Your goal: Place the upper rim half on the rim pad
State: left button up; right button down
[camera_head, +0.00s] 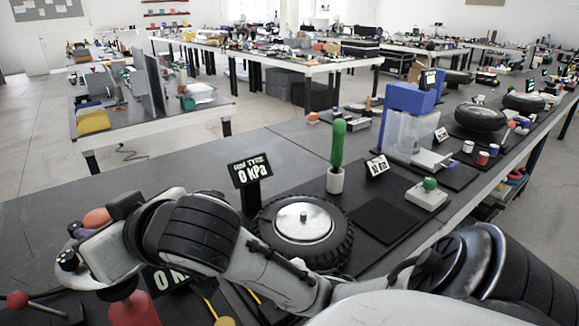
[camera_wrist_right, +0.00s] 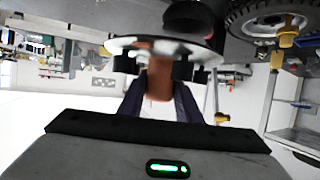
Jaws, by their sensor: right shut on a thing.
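My right arm reaches across the front of the head view, and its gripper (camera_head: 85,240) is at the left. In the right wrist view the dark fingers (camera_wrist_right: 160,103) are shut on a copper-coloured stem, with a silver disc, seemingly the upper rim half (camera_wrist_right: 128,44), beyond their tips. In the head view the rim half is hidden or too unclear to make out. A flat black square pad (camera_head: 381,221), seemingly the rim pad, lies bare on the bench, far right of this gripper. My left gripper is not in view.
A tyre with a silver rim and centre post (camera_head: 303,221) lies left of the pad, below a "0 kPa" sign (camera_head: 250,172). A green-button box (camera_head: 427,194) is right of the pad. A red-knobbed lever (camera_head: 18,300) is front left.

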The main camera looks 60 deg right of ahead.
aim_at(382, 217)
jog(key=u, duration=0.9)
jog(key=k, duration=2)
jog(key=z, duration=1.75)
jog(key=i, duration=1)
jog(key=u, duration=0.05)
